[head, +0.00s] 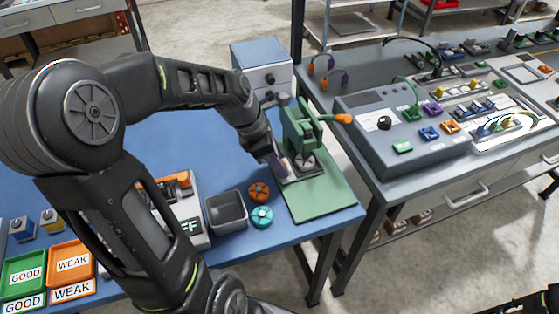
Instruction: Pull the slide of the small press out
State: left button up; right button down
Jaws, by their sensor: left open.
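The small press (299,128) is green with an orange-tipped lever (342,118) and stands on a green mat (318,200) at the right end of the blue table. Its slide (303,170) is a dark plate low at the front of the press, with a round grey piece on it. My left gripper (279,166) points down at the left edge of the slide, close beside it. The gripper is open; I cannot tell whether it touches the slide. The arm hides part of the press's left side.
A grey bin (226,211), an orange round part (259,192) and a teal round part (262,216) lie left of the mat. A blue-grey drawer box (262,65) stands behind. A grey bench with a control panel (400,120) is at right, across a gap.

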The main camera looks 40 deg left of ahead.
pick_arm(q)
jog(key=shift+w+d+f, duration=0.1)
jog(key=shift+f, duration=0.3)
jog(key=shift+c, duration=0.4)
grip_shut()
dwell(0.8)
